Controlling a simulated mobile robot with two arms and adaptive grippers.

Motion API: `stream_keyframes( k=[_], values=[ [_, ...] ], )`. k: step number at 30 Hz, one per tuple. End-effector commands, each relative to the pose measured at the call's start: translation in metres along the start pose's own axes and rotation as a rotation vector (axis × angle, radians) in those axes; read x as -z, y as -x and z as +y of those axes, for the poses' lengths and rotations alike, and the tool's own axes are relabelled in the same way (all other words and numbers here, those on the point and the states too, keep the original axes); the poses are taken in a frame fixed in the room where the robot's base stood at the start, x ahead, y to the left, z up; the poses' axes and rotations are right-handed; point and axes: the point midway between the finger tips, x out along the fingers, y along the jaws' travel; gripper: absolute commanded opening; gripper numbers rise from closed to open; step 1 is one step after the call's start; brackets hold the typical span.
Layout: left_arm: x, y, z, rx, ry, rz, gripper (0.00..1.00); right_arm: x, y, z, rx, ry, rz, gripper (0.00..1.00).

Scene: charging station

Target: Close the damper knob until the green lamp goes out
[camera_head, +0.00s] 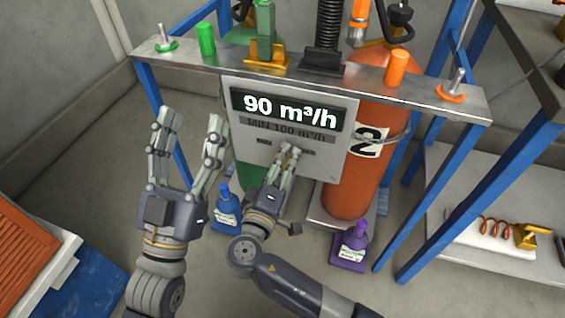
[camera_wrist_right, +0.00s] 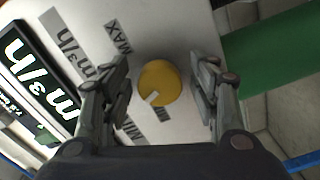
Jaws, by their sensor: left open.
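A pale panel (camera_head: 338,120) with a display (camera_head: 290,108) reading "90 m³/h" hangs below a metal bar; a dark label under it reads "MIN 100 m³/h". In the right wrist view the round yellow damper knob (camera_wrist_right: 158,83) has a pale pointer mark, with MIN and MAX labels beside it. My right gripper (camera_head: 288,152) hides the knob in the head view. In the wrist view its fingers (camera_wrist_right: 163,75) are open on both sides of the knob, with gaps. A small green spot (camera_wrist_right: 46,134) shows by the display; I cannot tell if it is the lamp. My left gripper (camera_head: 190,118) is open and empty, left of the panel.
The metal bar (camera_head: 440,97) carries green and orange cylinders and clamps. An orange gas cylinder (camera_head: 370,190) stands behind the panel. Blue frame legs and a shelf are at right; orange and blue crates at lower left.

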Motion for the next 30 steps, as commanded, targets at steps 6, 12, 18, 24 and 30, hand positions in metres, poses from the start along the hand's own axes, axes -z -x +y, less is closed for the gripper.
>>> stream_keyframes(
  k=[6,12,18,24,30],
  values=[
    [0.001,0.0,0.0,-0.001,0.0,0.002,0.55,0.0,0.001,0.0,0.0,0.0,0.0,0.55],
    [0.001,0.0,0.0,-0.001,0.001,0.002,0.55,0.0,0.024,-0.001,0.004,-0.001,0.001,0.55],
    [0.001,0.0,0.0,0.0,0.0,0.002,0.55,0.0,0.067,-0.002,0.005,-0.001,0.0,0.55],
    [0.001,0.0,0.0,0.0,0.0,0.002,0.55,0.0,0.103,-0.001,0.003,0.0,0.0,0.55],
    [0.0,0.0,0.0,0.0,0.0,0.002,0.55,0.0,0.119,0.0,0.0,0.0,0.0,0.55]
  ],
)
